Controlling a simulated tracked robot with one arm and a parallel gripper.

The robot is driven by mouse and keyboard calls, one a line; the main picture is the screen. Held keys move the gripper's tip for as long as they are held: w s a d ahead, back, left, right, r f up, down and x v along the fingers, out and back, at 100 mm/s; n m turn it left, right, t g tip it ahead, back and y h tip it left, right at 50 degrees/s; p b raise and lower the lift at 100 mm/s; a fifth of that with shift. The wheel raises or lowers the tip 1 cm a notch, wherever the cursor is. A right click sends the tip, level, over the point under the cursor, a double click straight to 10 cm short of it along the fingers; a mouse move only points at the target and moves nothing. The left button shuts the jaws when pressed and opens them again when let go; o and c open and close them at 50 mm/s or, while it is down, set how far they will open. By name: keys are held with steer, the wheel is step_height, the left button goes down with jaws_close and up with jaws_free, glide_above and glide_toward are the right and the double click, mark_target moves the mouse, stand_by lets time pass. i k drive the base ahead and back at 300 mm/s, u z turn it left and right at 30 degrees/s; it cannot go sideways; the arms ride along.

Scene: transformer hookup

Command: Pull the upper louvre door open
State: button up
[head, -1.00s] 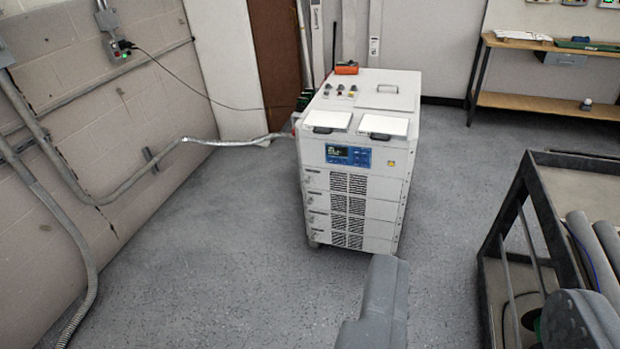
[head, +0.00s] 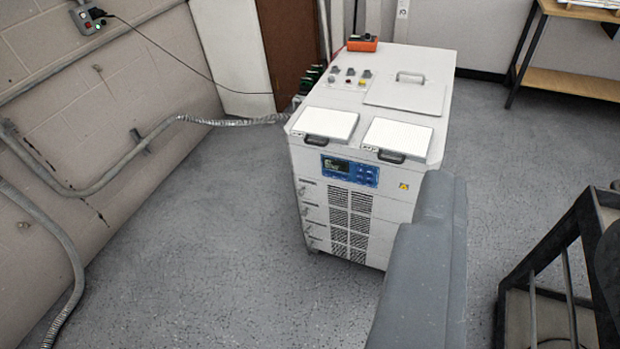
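The white cabinet (head: 300,170) stands on the floor in the middle of the view, its front turned towards me. Its front has several stacked louvred sections with small latches on their left side. The upper louvre door (head: 322,192), just below the blue display panel (head: 350,170), looks flush with the front. The right part of the front is hidden behind a grey link of my arm. My gripper is not in view, so its state does not show.
Two white flaps with dark handles (head: 328,124) lie on the cabinet's top front. An orange box (head: 362,43) sits at its back. A flexible conduit (head: 230,121) runs from the left wall to the cabinet. A dark cart (head: 560,240) stands at right. Floor at front left is clear.

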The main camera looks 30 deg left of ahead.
mark_target(397, 211)
steer(key=z, duration=0.05)
steer(key=i, duration=1.6)
steer(key=u, duration=1.75)
